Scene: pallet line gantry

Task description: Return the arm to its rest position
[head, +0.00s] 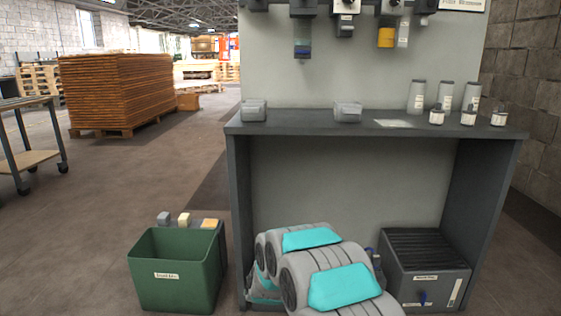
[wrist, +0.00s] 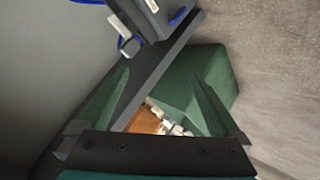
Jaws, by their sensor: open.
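My arm (head: 335,270), grey with teal panels, is folded low in front of the workbench in the head view. My gripper (wrist: 157,82) shows in the wrist view, with its two fingers spread apart and nothing between them. In the head view the gripper is hidden or cannot be made out. In the wrist view a green bin (wrist: 215,85) lies beyond the fingers, with orange and white items visible by it. How far the fingers are from the bin cannot be told.
The grey workbench (head: 350,124) holds several small jars and cups at its right. The green bin (head: 170,284) stands on the floor left of it; a dark grey crate (head: 425,280) sits under its right side. The floor at left is open up to a cart (head: 35,155) and stacked boards (head: 117,90).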

